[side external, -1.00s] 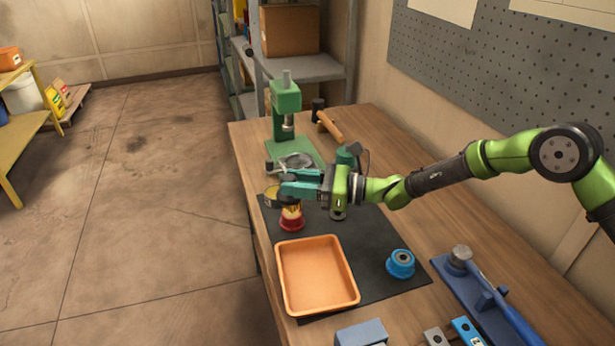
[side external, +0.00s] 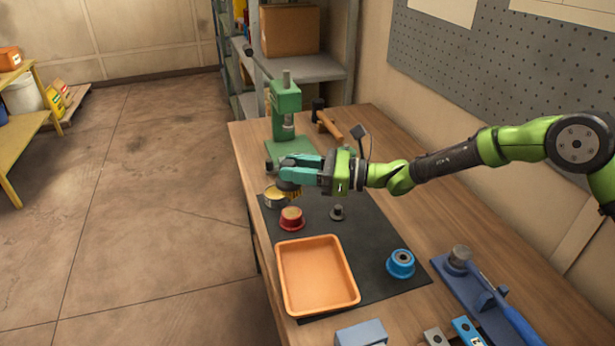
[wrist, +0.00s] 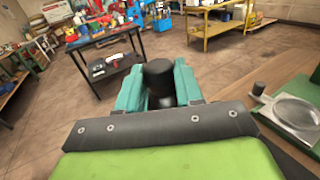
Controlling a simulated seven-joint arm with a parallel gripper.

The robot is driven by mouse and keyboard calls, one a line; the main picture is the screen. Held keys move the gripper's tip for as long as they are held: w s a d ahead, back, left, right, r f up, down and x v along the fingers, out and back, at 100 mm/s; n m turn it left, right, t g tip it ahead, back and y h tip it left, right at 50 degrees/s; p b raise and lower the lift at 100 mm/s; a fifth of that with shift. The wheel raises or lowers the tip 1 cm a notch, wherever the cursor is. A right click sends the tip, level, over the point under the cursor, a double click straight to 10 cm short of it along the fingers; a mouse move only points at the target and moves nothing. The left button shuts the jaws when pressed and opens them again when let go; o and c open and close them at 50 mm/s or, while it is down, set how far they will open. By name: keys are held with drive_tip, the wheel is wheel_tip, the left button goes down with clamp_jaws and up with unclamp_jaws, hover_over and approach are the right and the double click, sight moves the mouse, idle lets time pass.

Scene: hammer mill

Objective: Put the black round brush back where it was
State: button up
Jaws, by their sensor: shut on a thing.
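The black round brush (side external: 290,187), with a dark handle and yellowish bristles below, is held in the teal fingers of my gripper (side external: 292,176). In the wrist view its black top (wrist: 158,74) stands between the two fingers (wrist: 158,92). The brush is beside and partly in front of a small yellowish tin (side external: 272,199), behind a red cup (side external: 291,220) on the black mat (side external: 370,235). I cannot tell whether the bristles touch the tin. The brush's lower end is small and partly hidden.
An orange tray (side external: 317,302) lies in front of the red cup. A green press (side external: 286,105) and a hammer (side external: 328,122) are at the back. The mat's right middle is clear.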

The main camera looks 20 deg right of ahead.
drive_tip(key=s+d+f+m+t+h, duration=0.2)
drive_tip(key=d+f+m+t+h, duration=0.1)
drive_tip(key=d, duration=0.5)
drive_tip(key=s+d+f+m+t+h, duration=0.1)
drive_tip(key=d+f+m+t+h, duration=0.15)
drive_tip(key=d, duration=0.55)
drive_tip(key=shift+t, duration=0.45)
drive_tip(key=shift+w+a+f, duration=0.8)
drive_tip(key=shift+w+f, duration=0.15)
drive_tip(key=shift+w, duration=1.55)
drive_tip(key=shift+w+a+f, duration=0.8)
drive_tip(key=shift+w+f, duration=0.15)
drive_tip(key=shift+w, duration=1.6)
drive_tip(key=shift+w+a+f, duration=0.8)
drive_tip(key=shift+w+f, duration=0.15)
drive_tip(key=shift+w, duration=1.55)
drive_tip(key=shift+f, duration=0.2)
drive_tip(key=o, duration=1)
drive_tip(key=shift+o, duration=0.4)
drive_tip(key=shift+r, duration=0.1)
